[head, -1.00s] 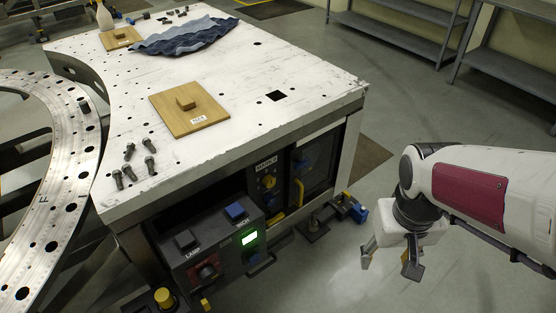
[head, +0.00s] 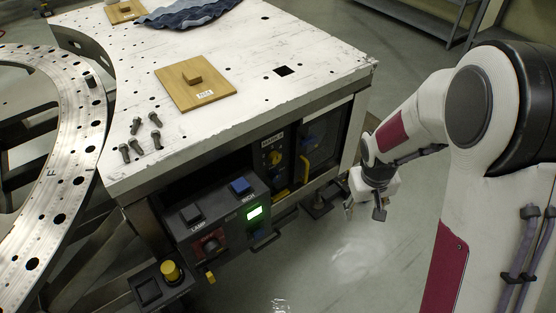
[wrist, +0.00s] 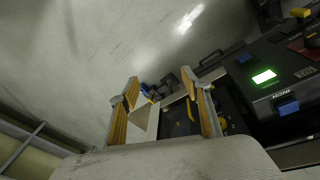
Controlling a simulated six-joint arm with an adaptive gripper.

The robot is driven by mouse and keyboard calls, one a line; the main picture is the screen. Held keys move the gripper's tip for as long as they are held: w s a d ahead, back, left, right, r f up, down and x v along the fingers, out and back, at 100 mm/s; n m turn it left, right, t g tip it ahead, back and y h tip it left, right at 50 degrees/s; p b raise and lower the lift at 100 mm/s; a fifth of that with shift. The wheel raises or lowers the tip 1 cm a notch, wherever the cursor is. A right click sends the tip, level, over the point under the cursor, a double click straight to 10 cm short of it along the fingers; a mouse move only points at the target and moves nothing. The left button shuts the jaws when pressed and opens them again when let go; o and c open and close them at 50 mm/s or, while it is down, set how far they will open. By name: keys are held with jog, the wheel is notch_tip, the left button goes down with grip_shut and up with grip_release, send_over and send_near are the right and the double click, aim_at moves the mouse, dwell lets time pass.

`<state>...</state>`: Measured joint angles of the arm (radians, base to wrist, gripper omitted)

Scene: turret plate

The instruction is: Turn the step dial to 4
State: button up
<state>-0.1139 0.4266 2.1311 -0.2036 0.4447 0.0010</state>
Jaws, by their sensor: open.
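A yellow knob (head: 274,158) sits on a dark panel under the white table top, below a small label. A red and black dial (head: 208,247) sits on the front of a dark control box (head: 185,240). My gripper (head: 364,211) is open and empty, pointing down to the right of the table's front corner, apart from both dials. In the wrist view its two fingers (wrist: 160,84) are spread, with the dark panel partly hidden behind them.
The control box has a lit green display (head: 255,212), a blue button (head: 240,186) and a black button (head: 191,213). A yellow mushroom button (head: 171,271) stands lower left. Yellow handles (head: 304,170) jut from the panel.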

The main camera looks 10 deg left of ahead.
jog(key=w+a+f+n+t+y, duration=0.1)
jog(key=w+a+f, duration=0.2)
jog(key=w+f, duration=0.35)
jog(key=w+a+f+n+t, duration=0.1)
jog(key=w+a+f, duration=0.25)
jog(key=f, duration=0.65)
jog(key=n+t+y, duration=0.5)
jog(key=t+y, duration=0.1)
jog(key=y, duration=0.3)
send_near(277, 159)
jog(key=shift+w+a+f, duration=0.25)
jog(key=shift+w+a, duration=0.05)
jog(key=shift+a, duration=0.25)
jog(key=shift+w+a, duration=0.1)
jog(key=shift+x, duration=3.75)
jog(key=shift+w, duration=0.1)
jog(key=c, duration=1.1)
